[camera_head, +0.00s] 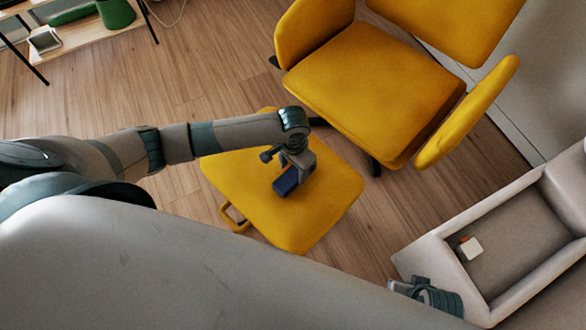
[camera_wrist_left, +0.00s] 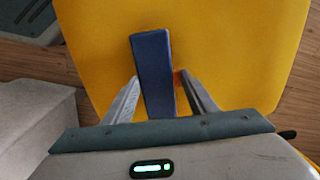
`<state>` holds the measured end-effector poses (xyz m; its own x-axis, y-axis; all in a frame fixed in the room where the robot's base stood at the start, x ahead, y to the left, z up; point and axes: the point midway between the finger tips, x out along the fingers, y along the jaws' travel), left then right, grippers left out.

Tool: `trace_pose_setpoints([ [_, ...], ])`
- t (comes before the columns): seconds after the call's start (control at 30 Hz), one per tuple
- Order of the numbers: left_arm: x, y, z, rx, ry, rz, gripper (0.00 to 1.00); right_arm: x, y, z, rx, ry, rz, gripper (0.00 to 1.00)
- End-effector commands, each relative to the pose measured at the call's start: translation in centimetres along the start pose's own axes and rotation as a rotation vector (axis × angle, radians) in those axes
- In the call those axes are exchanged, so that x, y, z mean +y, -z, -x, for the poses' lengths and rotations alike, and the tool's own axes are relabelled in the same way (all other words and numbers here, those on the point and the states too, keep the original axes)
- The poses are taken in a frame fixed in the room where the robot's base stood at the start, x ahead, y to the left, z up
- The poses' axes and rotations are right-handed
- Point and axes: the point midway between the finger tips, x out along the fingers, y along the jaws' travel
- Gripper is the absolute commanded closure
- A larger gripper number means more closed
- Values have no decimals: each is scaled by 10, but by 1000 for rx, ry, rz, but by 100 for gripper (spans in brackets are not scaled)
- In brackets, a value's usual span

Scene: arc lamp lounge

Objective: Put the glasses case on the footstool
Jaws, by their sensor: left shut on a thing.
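The dark blue glasses case (camera_head: 286,182) is between the fingers of my left gripper (camera_head: 294,170), which is shut on it above the yellow footstool (camera_head: 315,218). In the left wrist view the case (camera_wrist_left: 154,70) sticks out lengthwise past the fingertips of the gripper (camera_wrist_left: 158,88), over the yellow footstool top (camera_wrist_left: 235,45). I cannot tell whether the case touches the footstool's surface. My right gripper (camera_head: 402,287) shows at the lower right beside the pale sofa-like piece; whether its fingers are open or shut is unclear.
A yellow armchair (camera_head: 365,90) stands just behind the footstool. A pale grey box-shaped seat (camera_head: 432,255) at the right holds a small white and orange item (camera_head: 470,248). A low shelf (camera_head: 90,35) stands at the far left. Wooden floor (camera_head: 200,75) is clear between.

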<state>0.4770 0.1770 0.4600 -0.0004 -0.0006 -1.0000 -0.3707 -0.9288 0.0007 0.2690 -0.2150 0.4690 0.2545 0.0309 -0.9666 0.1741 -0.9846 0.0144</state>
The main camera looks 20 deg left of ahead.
Motion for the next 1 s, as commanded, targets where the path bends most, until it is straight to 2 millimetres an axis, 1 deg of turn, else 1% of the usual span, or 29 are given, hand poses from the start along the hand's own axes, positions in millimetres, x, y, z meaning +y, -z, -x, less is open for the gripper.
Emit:
trace_pose_setpoints([
  [0.1, 0, 0, 0, 1, 0, 0, 72, 0, -2, 2, 0, 0, 0, 69],
  [0.37, 0, 0, -2, 0, 0, 0, 72, 0, -5, -1, -8, 0, -1, 69],
  [0.4, 0, 0, -3, 0, 0, 0, 46, 0, -6, -3, -11, 0, -1, 69],
  [0.47, 0, 0, -3, 1, 0, 0, 31, 0, -8, -5, -16, 0, -1, 69],
  [0.5, 0, 0, -3, 0, 0, 0, 29, 0, -8, -5, -17, 0, -1, 69],
  [0.87, 0, 0, -1, 1, 0, 0, 29, 0, -6, -4, -11, 0, -1, 69],
  [1.0, 0, 1, 8, 2, -1, -1, 29, 0, -4, 0, -4, 0, -1, 69],
])
